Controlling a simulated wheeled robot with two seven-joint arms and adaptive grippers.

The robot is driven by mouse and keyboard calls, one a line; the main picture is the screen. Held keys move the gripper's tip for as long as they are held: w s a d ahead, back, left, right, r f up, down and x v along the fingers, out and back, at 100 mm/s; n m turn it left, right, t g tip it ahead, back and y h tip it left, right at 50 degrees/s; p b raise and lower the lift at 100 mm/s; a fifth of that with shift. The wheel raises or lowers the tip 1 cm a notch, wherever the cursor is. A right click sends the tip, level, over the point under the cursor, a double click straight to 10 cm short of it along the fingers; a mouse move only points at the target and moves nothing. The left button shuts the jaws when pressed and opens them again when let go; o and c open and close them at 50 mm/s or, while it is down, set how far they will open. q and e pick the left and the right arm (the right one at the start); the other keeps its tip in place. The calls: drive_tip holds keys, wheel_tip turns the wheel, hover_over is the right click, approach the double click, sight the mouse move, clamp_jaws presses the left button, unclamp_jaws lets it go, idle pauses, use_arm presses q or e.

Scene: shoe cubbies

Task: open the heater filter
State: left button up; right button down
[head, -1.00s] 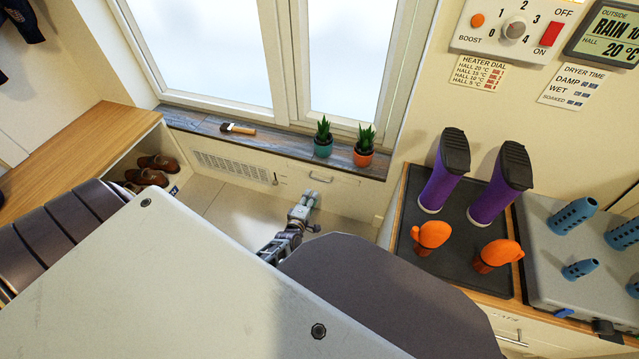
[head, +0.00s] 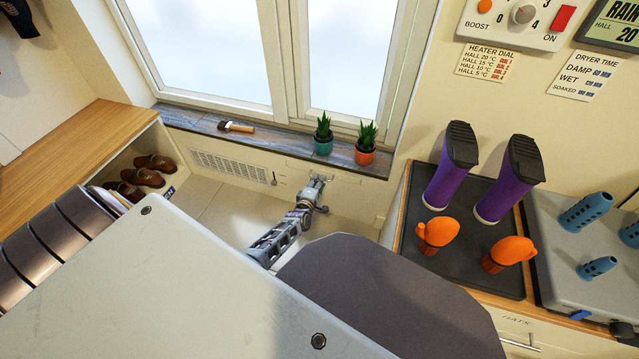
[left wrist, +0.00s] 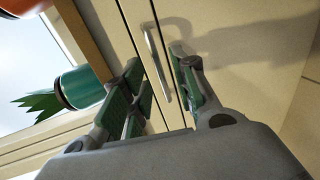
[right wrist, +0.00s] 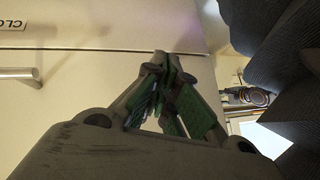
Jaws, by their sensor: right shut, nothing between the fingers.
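The heater filter panel (head: 349,186) is a cream panel in the low wall under the window sill. Its pale bar handle (left wrist: 158,62) shows in the left wrist view, with a shadow beside it. My left gripper (head: 317,182) is at the panel front in the head view. In the left wrist view (left wrist: 160,92) its green-padded fingers are apart, one on each side of the bar, and no firm grip shows. My right gripper (right wrist: 167,72) is shut and empty in the right wrist view, in front of a pale cabinet front; the head view does not show it.
A vent grille (head: 230,165) is left of the panel. The sill (head: 270,143) holds a brush (head: 236,127), a teal-potted plant (head: 323,143) and an orange-potted plant (head: 366,155). A black tray (head: 408,235) with purple boots and orange mittens stands right. A shoe bench (head: 75,145) is left.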

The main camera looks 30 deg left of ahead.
use_arm(q)
drive_tip(key=shift+b+x, duration=0.35)
drive_tip(key=shift+x, duration=0.6)
clamp_jaws()
